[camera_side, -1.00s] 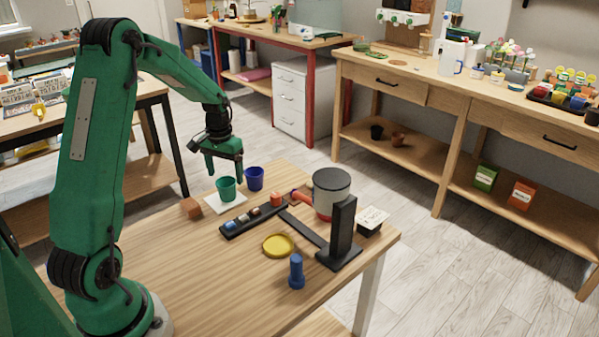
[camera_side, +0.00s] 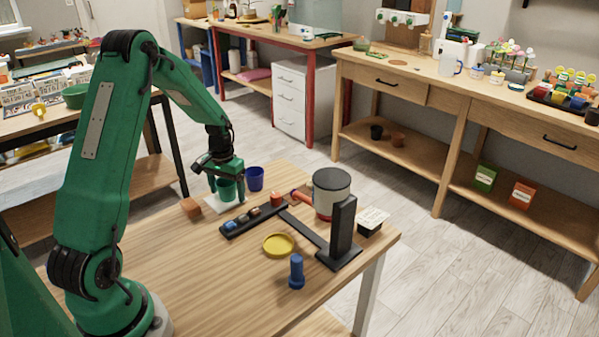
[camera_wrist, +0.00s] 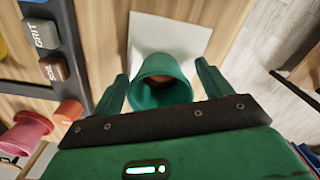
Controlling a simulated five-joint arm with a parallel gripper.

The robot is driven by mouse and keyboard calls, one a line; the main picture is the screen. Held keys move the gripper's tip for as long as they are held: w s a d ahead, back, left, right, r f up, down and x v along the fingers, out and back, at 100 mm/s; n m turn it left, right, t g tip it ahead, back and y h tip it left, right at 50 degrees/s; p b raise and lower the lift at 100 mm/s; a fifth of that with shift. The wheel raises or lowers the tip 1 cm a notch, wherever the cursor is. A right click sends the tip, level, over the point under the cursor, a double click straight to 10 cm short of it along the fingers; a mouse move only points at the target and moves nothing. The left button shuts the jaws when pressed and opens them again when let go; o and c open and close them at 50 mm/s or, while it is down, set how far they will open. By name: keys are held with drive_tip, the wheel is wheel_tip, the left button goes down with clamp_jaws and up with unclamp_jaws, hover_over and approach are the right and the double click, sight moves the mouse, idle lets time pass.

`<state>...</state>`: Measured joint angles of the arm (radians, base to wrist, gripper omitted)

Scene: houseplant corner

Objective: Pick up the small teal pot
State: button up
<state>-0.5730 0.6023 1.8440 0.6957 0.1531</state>
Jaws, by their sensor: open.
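The small teal pot (camera_side: 227,190) stands on a white square (camera_side: 212,205) at the far left of the table. In the wrist view the pot (camera_wrist: 160,75) shows its wide rim toward the camera, with the white square (camera_wrist: 178,32) beyond it. My gripper (camera_side: 226,190) is lowered over the pot. Its two fingers (camera_wrist: 160,88) are open, one on each side of the pot. Small gaps show between the fingers and the pot in the wrist view. The gripper hides part of the pot in the side view.
A dark blue pot (camera_side: 255,180) stands close on the right. A brown block (camera_side: 190,207) lies on the left. A black tray (camera_side: 250,221) of small blocks lies in front. A yellow dish (camera_side: 278,245), grey can (camera_side: 331,196), black stand (camera_side: 342,235) and blue peg (camera_side: 296,271) are farther right.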

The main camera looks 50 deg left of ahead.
sight(227, 184)
idle(0.4)
drive_tip(key=c, duration=1)
drive_tip(key=shift+c, duration=0.2)
drive_tip(key=shift+r, duration=0.2)
drive_tip(key=shift+r, duration=0.25)
wheel_tip(227, 184, up, 3)
drive_tip(key=d+r, duration=0.7)
drive_tip(key=d, duration=0.4)
drive_tip(key=shift+w+d, duration=0.2)
drive_tip(key=shift+d, duration=0.15)
drive_tip(key=shift+r, duration=0.1)
